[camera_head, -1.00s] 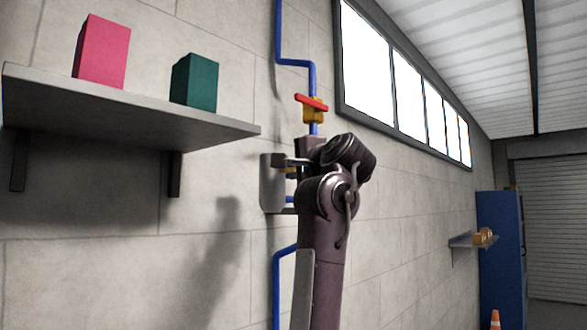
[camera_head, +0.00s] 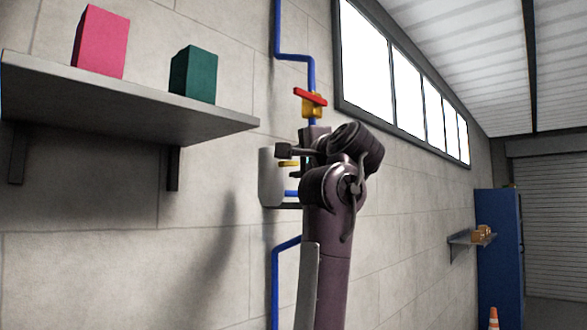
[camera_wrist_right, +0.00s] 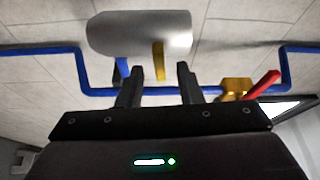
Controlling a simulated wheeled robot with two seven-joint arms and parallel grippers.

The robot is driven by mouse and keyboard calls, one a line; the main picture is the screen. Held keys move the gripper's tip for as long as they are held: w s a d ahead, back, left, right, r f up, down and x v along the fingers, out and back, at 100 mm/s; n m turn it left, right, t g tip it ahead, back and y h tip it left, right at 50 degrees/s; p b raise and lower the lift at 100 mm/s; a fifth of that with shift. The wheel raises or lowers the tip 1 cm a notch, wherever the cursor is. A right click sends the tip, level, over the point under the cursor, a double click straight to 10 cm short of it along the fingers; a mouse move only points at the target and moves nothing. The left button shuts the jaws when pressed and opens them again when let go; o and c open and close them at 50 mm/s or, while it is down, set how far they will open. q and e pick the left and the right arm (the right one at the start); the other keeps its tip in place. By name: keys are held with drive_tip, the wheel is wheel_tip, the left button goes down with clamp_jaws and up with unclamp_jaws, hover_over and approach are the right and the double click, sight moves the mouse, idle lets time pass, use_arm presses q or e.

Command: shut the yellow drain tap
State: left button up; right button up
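The yellow drain tap (camera_head: 288,164) shows as a short yellow bar by the grey canister (camera_head: 269,182) on the wall, partly behind my right arm. In the right wrist view the yellow tap (camera_wrist_right: 158,62) stands out from the canister (camera_wrist_right: 135,35), in line with the gap between my fingers. My right gripper (camera_wrist_right: 158,75) is open, with one finger on each side of that gap; I cannot tell whether either touches the tap. In the head view the right gripper (camera_head: 284,150) is seen side-on, just above the tap. My left gripper is not in view.
A blue pipe (camera_head: 312,75) runs down the wall, with a red-levered valve (camera_head: 311,98) just above my right wrist. A grey shelf (camera_head: 120,105) at left holds a pink box (camera_head: 101,42) and a green box (camera_head: 194,75). A blue cabinet (camera_head: 499,255) stands far right.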

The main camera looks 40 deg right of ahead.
drive_tip(key=b+v, duration=0.2)
drive_tip(key=v, duration=0.4)
drive_tip(key=shift+d, duration=0.1)
idle(0.4)
